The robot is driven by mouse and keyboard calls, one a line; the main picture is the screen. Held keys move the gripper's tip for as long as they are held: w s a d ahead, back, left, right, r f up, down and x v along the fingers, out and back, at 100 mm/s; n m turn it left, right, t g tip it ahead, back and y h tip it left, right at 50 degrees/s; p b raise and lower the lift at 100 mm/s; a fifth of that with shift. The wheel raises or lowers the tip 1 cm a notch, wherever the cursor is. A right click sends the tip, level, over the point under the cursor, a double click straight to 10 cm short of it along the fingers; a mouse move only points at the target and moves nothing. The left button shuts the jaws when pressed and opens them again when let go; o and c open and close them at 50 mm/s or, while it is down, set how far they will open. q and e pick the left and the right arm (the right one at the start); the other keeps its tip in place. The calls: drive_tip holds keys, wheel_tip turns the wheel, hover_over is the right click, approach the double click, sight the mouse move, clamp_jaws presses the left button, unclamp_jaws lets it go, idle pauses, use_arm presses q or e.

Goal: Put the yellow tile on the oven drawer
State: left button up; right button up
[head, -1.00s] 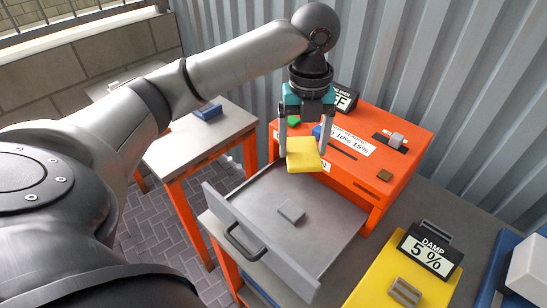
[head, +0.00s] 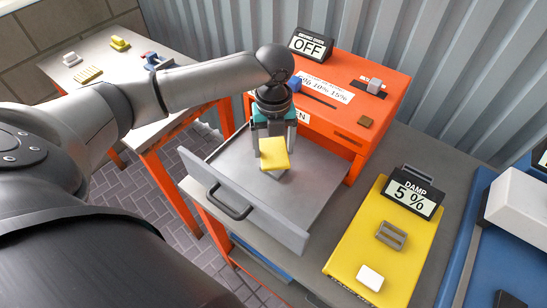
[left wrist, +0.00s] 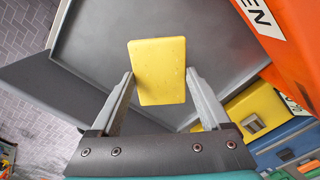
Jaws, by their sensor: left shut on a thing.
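The yellow tile (head: 273,160) is held between the fingers of my left gripper (head: 273,150), over the grey tray of the pulled-out oven drawer (head: 308,188). In the left wrist view the tile (left wrist: 157,70) lies between the two grey fingers (left wrist: 162,95), with the drawer floor (left wrist: 225,55) behind it. My right gripper is not in view.
The orange oven (head: 345,115) stands behind the drawer, with an OFF sign (head: 311,45) on it. A yellow damp meter (head: 365,245) and a blue device (head: 470,250) are at right. A side table (head: 60,65) with small parts is at left. The drawer's front part is clear.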

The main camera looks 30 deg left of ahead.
sight(274, 151)
use_arm(q)
drive_tip(key=shift+f+b, duration=0.3)
drive_tip(key=shift+f, duration=1.9)
drive_tip(key=o, duration=1.2)
drive_tip(key=shift+f, duration=0.15)
drive_tip(key=shift+o, duration=0.2)
wheel_tip(274, 151, up, 12)
drive_tip(key=shift+r+p, duration=0.2)
drive_tip(key=shift+p, duration=0.65)
